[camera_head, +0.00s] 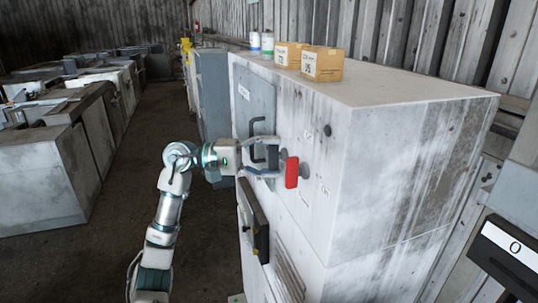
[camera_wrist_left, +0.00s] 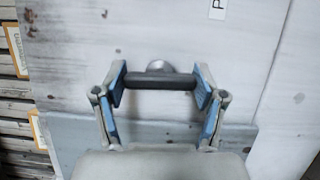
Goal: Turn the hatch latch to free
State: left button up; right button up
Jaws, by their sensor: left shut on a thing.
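The grey hatch (camera_head: 254,98) is on the front of a large white cabinet, with a dark handle (camera_head: 253,125) on it. My left gripper (camera_head: 277,159) is beside the hatch's right edge. In the left wrist view, its two blue-padded fingers (camera_wrist_left: 160,84) are shut on the ends of a dark latch bar (camera_wrist_left: 160,82), with a round metal boss (camera_wrist_left: 157,65) behind it. In the head view, a red upright grip (camera_head: 292,172) shows at the fingertips; I cannot tell whether it is part of that bar. My right gripper is not in view.
The white cabinet (camera_head: 385,160) fills the right side, with boxes (camera_head: 322,63) and cans (camera_head: 267,44) on top. A dark-edged box (camera_head: 254,225) juts out below my gripper. Grey cabinets (camera_head: 40,180) stand across the aisle.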

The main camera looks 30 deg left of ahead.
pick_arm(q)
jog(key=shift+w+f+m, duration=0.1)
jog(key=shift+f+m, duration=0.1)
jog(key=shift+m, duration=0.2)
jog(key=o, duration=1)
jog(key=shift+c, duration=0.2)
jog(key=shift+o, duration=0.9)
jog(key=shift+w, duration=0.1)
jog(key=shift+w+d, duration=0.1)
jog(key=shift+w, duration=0.1)
jog(key=shift+s+r, duration=0.1)
jog(key=shift+s, duration=0.1)
jog(key=v, duration=1.2)
jog(key=shift+w, duration=0.2)
